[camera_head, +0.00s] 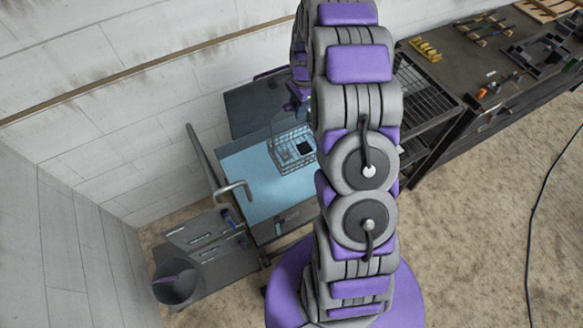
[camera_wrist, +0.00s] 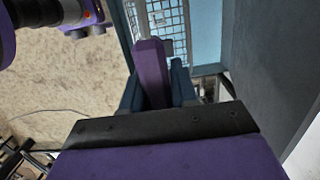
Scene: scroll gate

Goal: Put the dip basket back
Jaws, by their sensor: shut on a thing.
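The dip basket (camera_head: 284,157) is a wire-mesh basket with a dark square patch, at the far right part of a blue tank (camera_head: 250,185). Its mesh (camera_wrist: 168,22) also shows at the top of the wrist view, just beyond the fingertips. My gripper (camera_head: 297,98) is above the basket, partly hidden by my arm.
A dark panel (camera_head: 252,106) stands behind the tank. A bent grey pipe (camera_head: 236,187) is at its left, near a low tray with tools (camera_head: 205,240) and a round bin (camera_head: 177,283). A wire rack (camera_head: 425,95) and a dark bench (camera_head: 480,65) stand right. Floor (camera_head: 490,230) is open.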

